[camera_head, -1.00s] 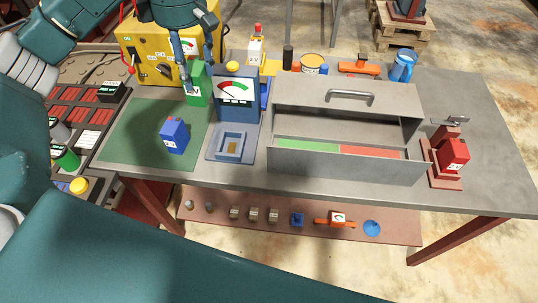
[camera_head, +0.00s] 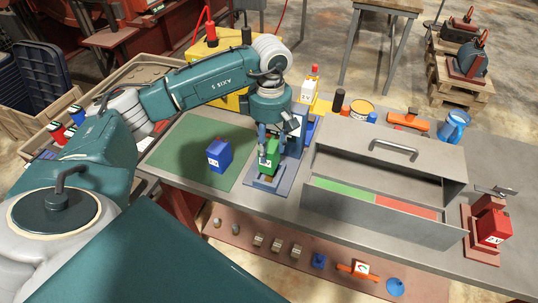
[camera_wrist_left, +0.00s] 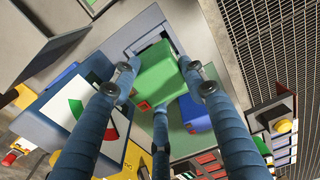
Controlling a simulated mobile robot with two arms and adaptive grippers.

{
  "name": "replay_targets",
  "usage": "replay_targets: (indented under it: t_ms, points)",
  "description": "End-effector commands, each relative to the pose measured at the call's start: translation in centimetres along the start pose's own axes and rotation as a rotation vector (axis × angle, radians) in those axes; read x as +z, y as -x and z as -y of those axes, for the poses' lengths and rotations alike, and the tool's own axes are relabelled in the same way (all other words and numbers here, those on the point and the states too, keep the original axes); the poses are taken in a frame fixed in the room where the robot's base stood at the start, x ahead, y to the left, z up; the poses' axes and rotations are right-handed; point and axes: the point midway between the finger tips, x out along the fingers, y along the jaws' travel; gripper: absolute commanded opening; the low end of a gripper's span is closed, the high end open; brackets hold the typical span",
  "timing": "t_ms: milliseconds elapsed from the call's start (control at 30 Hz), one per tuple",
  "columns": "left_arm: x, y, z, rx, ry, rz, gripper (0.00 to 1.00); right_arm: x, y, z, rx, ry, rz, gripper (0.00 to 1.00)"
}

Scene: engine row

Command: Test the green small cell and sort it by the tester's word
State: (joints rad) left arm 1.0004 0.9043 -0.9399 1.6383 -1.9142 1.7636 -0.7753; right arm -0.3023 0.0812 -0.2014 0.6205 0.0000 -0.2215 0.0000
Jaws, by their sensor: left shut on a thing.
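My left gripper (camera_head: 269,157) is shut on the green small cell (camera_head: 268,146) and holds it upright at the tester's cradle (camera_head: 270,186). I cannot tell whether the cell's bottom touches the cradle. In the left wrist view the green cell (camera_wrist_left: 156,76) sits between the fingers, above the pale cradle. The tester's dial (camera_wrist_left: 82,117), with green and red fields, shows there partly behind a finger; its reading is unclear. In the head view my arm hides most of the tester. A grey box (camera_head: 385,226) has a green strip (camera_head: 344,188) and a red strip (camera_head: 406,207) inside.
A blue cell (camera_head: 219,155) stands on the green mat (camera_head: 184,142), left of the tester. A red cell (camera_head: 491,226) sits in a stand right of the box. A yellow unit (camera_head: 204,50), a bottle and a blue jug (camera_head: 454,127) stand behind.

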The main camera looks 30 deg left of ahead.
Motion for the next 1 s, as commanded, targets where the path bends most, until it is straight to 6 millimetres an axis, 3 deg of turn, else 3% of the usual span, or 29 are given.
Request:
replay_targets:
  t_ms: [233,500,933,967,1000]
  points:
    - [0.1,-1.8,-0.1,0.001,-0.001,0.001,0.00,0.3,0.7,-0.3,0.004,-0.002,0.006,0.40]
    - [0.2,-5.1,-0.1,0.002,0.001,0.003,0.00,-0.1,1.7,-0.4,0.004,-0.002,0.000,0.40]
    - [0.2,-5.9,-0.2,0.004,-0.001,0.002,0.00,-0.5,1.2,0.4,-0.004,-0.004,-0.006,0.40]
    - [0.1,-5.9,-0.1,0.001,-0.001,0.001,0.49,-0.5,1.3,0.4,-0.005,-0.004,-0.006,0.40]
    - [0.1,-5.9,-0.1,0.001,-0.001,0.001,0.57,-0.5,1.4,0.4,-0.005,-0.004,-0.006,0.40]
